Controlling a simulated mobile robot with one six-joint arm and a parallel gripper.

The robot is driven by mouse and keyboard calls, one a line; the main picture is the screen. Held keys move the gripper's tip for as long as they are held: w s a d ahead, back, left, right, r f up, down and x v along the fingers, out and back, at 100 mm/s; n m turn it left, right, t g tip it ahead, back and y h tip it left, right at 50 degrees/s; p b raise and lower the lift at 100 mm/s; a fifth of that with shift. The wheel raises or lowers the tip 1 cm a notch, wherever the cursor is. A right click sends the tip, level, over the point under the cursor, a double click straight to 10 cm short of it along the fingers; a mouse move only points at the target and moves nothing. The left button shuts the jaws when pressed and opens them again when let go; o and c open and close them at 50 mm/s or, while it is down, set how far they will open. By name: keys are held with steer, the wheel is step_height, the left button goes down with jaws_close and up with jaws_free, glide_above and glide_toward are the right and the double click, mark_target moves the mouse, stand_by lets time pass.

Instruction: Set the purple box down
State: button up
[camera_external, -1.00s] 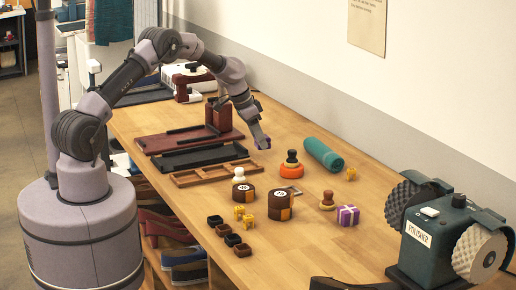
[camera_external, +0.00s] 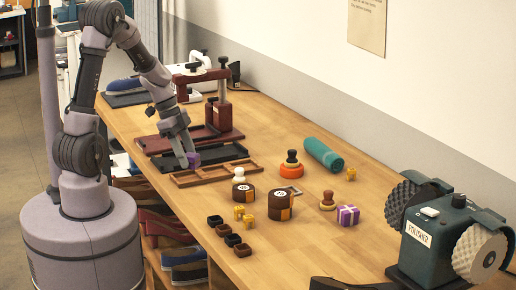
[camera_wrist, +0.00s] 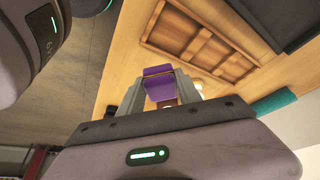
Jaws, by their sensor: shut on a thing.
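A small purple box (camera_external: 194,160) is between the fingertips of my gripper (camera_external: 187,157). In the wrist view the purple box (camera_wrist: 159,86) sits between both fingers, with a thin yellowish line across it. My gripper is shut on it and points down. In the external view it overlaps the black tray (camera_external: 228,150) near the wooden divided tray (camera_external: 215,174); its exact height is hard to tell. The wooden divided tray also shows empty in the wrist view (camera_wrist: 197,40). Another purple box with white ribbon (camera_external: 347,215) stands on the table at the right.
A dark red tray with a press (camera_external: 222,116) lies behind the black tray. Round brown boxes (camera_external: 282,205), small dark cups (camera_external: 224,230), yellow boxes (camera_external: 248,219), stamps (camera_external: 328,201) and a teal roll (camera_external: 323,155) occupy the middle. A polisher (camera_external: 430,240) stands front right. Bare wood (camera_external: 310,255) lies in front.

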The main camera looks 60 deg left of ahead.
steer(key=s+d+f+m+g+h+b, duration=0.15)
steer(key=s+d+m, duration=0.25)
steer(key=s, duration=0.4)
steer(key=s+d+m+g+y+b, duration=0.15)
steer(key=s+d+m, duration=0.25)
steer(key=s, duration=0.4)
steer(key=h+p, duration=0.1)
steer(key=p, duration=0.7)
glide_above(193, 194)
steer(key=a, duration=0.1)
steer(key=shift+s+a+f, duration=0.1)
steer(key=shift+a+f, duration=0.1)
steer(key=shift+f, duration=0.5)
step_height(193, 194, down, 4)
steer(key=shift+r+b, duration=0.2)
steer(key=shift+b, duration=0.75)
steer(key=shift+r, duration=0.15)
steer(key=shift+f, duration=0.2)
steer(key=o, duration=1.3)
steer(key=shift+o, duration=0.2)
